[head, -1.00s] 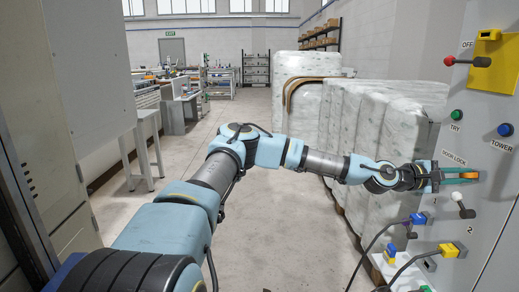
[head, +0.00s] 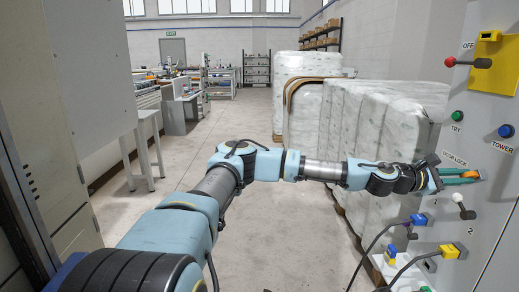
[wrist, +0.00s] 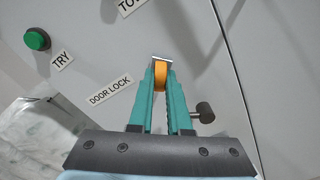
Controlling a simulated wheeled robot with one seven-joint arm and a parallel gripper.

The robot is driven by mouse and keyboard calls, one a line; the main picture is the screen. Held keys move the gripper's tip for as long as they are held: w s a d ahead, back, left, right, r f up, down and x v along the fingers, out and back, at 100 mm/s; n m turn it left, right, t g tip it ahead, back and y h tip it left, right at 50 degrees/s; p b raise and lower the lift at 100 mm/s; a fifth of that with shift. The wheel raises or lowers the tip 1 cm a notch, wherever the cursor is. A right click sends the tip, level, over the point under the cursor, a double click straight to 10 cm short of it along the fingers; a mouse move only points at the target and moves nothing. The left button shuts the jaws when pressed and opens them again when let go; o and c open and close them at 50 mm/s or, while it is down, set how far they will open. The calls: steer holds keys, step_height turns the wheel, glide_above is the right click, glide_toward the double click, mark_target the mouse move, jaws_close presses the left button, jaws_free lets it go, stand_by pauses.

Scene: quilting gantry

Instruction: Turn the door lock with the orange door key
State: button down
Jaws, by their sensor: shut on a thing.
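The orange door key (wrist: 161,76) is between the fingertips of my gripper (wrist: 160,92), which is shut on it. In the head view my gripper (head: 462,177) reaches the grey panel at the right, and only a little orange of the key (head: 470,175) shows. The key's front end meets a small light metal piece at the door lock (wrist: 162,61) on the panel; how deep it sits is hidden. The DOOR LOCK label (wrist: 110,90) lies left of the fingers and appears tilted in the wrist view.
On the panel are a green TRY button (head: 458,116), a blue TOWER button (head: 506,131), a red-knobbed lever (head: 450,61) by a yellow block, and a white-knobbed lever (head: 458,197) just below my gripper. Cabled plugs (head: 449,250) sit lower. Wrapped stacks (head: 385,130) stand behind my arm.

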steer(key=shift+n, duration=0.9)
steer(key=n+p, duration=0.1)
steer(key=n, duration=0.2)
steer(key=shift+n, duration=0.4)
steer(key=shift+r+n+p, duration=0.1)
steer(key=shift+n+p, duration=0.6)
steer(key=shift+n, duration=0.5)
steer(key=c, duration=0.8)
jaws_free()
